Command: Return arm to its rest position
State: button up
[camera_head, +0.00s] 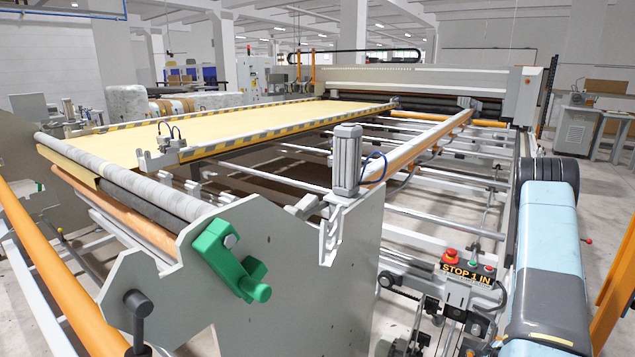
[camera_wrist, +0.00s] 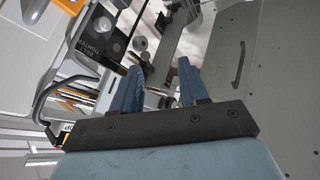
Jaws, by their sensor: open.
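My arm (camera_head: 548,265) shows at the right side of the head view as light blue and dark grey links, beside the quilting gantry frame. My gripper is outside the head view. In the wrist view my gripper (camera_wrist: 158,88) shows two blue fingers standing apart on a dark mounting bar. Nothing is held between them. Beyond the fingers are a grey metal plate and machine parts, and a dark label plate (camera_wrist: 103,38) lies to the left. I cannot tell how far the fingertips are from these parts.
A red stop button (camera_head: 450,257) on a control box stands left of my arm. A green clamp handle (camera_head: 232,262) sits on the grey side plate (camera_head: 290,255). Yellow fabric (camera_head: 250,128) covers the gantry bed. An orange rail (camera_head: 430,140) runs back. Orange posts (camera_head: 615,270) stand close right.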

jog(key=w+a+r+m+g+h, duration=0.1)
jog(key=w+r, duration=0.2)
jog(key=r, duration=0.6)
jog(key=w+a+r+m+h, duration=0.1)
jog(key=w+r, duration=0.3)
jog(key=r, duration=0.5)
jog(key=s+a+r+m, duration=0.1)
jog(key=a+r, duration=0.2)
jog(key=r, duration=0.6)
jog(key=s+a+r+m, duration=0.1)
jog(key=s+a+r, duration=0.15)
jog(key=r, duration=0.65)
jog(key=s+a+r+m, duration=0.1)
jog(key=s+a+r, duration=0.5)
jog(key=s, duration=0.2)
jog(key=s+a+r+m+g+y, duration=0.1)
jog(key=s+a+r, duration=0.5)
jog(key=s, duration=0.3)
jog(key=s+a+r+m+g, duration=0.1)
jog(key=s+a+r+m, duration=0.1)
jog(key=s+a+r, duration=0.3)
jog(key=s+r, duration=0.2)
jog(key=s, duration=0.1)
jog(key=shift+s+a+r+y, duration=0.2)
jog(key=shift+s+a+y, duration=0.15)
jog(key=shift+a+y, duration=0.05)
